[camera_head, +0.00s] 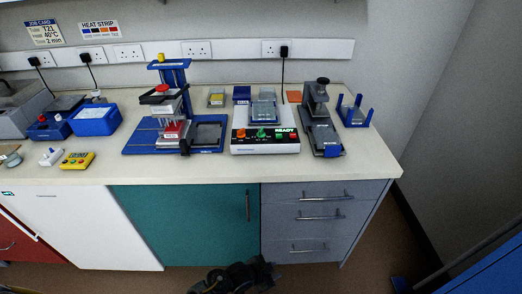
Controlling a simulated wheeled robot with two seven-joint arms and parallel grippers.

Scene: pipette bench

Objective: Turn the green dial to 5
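The green dial (261,133) is a small knob on the front panel of a white bench device (264,147). An orange-red dial (241,134) sits just left of it, and a lit green READY display (286,133) is to its right. The setting the green dial points at is too small to read. My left gripper (262,272) is dark and low at the bottom edge, in front of the cabinets, well below and apart from the dial. Its fingers are too dark to tell apart. My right gripper is not in view.
A blue-based press stand (172,110) is left of the device, and a grey microscope-like instrument (318,118) is close on its right. A yellow box (77,160) lies farther left. The worktop in front of the device is clear up to its front edge (230,178).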

